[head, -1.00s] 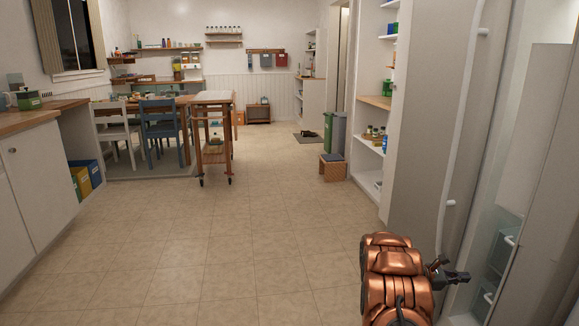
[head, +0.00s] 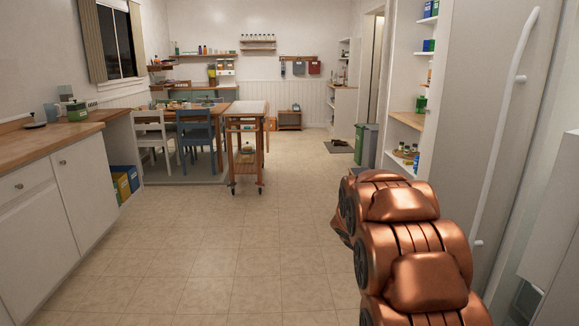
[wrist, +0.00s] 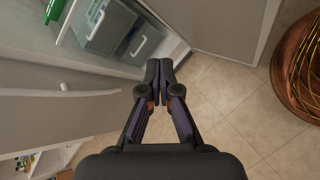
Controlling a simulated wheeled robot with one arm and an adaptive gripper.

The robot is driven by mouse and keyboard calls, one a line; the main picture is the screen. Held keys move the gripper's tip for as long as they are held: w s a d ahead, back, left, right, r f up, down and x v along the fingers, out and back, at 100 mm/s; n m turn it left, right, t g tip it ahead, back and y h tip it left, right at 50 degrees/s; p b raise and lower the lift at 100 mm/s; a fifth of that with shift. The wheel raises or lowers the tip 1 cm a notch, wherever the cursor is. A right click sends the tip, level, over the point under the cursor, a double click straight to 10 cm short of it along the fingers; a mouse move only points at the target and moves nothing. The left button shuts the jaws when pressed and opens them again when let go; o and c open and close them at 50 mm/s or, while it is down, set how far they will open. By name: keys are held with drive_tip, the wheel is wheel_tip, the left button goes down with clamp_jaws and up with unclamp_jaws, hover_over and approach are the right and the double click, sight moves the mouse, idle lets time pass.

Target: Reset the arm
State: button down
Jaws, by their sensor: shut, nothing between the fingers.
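My copper-coloured arm (head: 405,240) is folded at the lower right of the head view, in front of the shelves and the grey fridge door. My gripper is hidden behind the arm there. In the wrist view my gripper (wrist: 159,72) shows its dark fingers drawn together at the tips, with nothing held between them. Beyond the fingertips are tiled floor and the lower edge of an open fridge compartment with clear drawers (wrist: 103,25).
The grey fridge door (head: 478,120) with a long white handle stands close on my right. A white counter (head: 95,190) runs along the left. A wheeled cart (head: 246,150), chairs and a table stand farther ahead. The tiled floor (head: 230,250) between is clear.

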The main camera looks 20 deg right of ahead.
drive_tip(key=s+a+r+m+t+y+p, duration=0.1)
drive_tip(key=s+a+r+y+p, duration=0.2)
drive_tip(key=a, duration=0.9)
drive_tip(key=s+a+r+m+t+y+p, duration=0.1)
drive_tip(key=s+a+r+p, duration=0.5)
drive_tip(key=a, duration=0.7)
drive_tip(key=s+a+r+t+y+p, duration=0.2)
drive_tip(key=s+a+r+y+p, duration=0.2)
drive_tip(key=a, duration=0.9)
wheel_tip(320, 180, up, 4)
drive_tip(key=shift+s+a+m+t+y+p, duration=0.25)
drive_tip(key=shift+m+t+y+p, duration=0.15)
drive_tip(key=shift+p, duration=0.65)
